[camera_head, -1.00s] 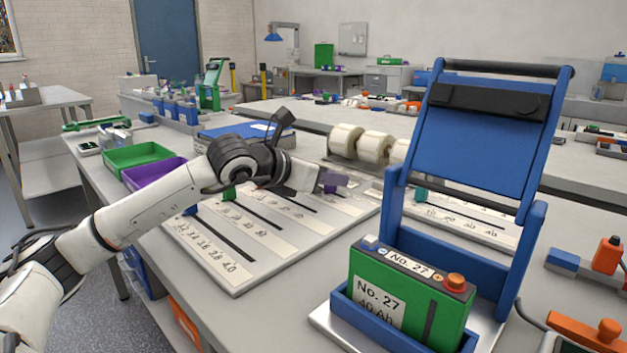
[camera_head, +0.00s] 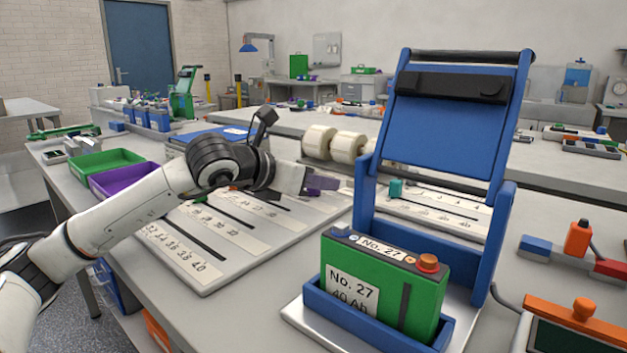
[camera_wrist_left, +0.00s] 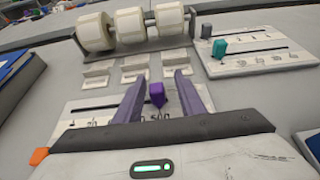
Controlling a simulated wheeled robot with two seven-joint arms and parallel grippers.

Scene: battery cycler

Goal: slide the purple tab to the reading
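The purple tab (camera_wrist_left: 157,94) stands upright on a slot of the pale slider board (camera_wrist_left: 84,104), near printed numbers that are partly hidden. My left gripper (camera_wrist_left: 160,88) is open, with one purple-grey finger on each side of the tab. Small gaps seem to show on both sides, the left one narrower. In the head view my left gripper (camera_head: 322,184) is low over the far right part of the slider board (camera_head: 208,286), and the tab cannot be told apart there. My right gripper is not in view.
Label rolls (camera_head: 347,144) stand behind the board. A second slider board (camera_head: 440,212) with a teal tab (camera_head: 396,188) lies to the right. A blue cradle (camera_head: 365,334) holds a green battery (camera_head: 385,288) in front. Green (camera_head: 104,160) and purple (camera_head: 122,178) trays sit left.

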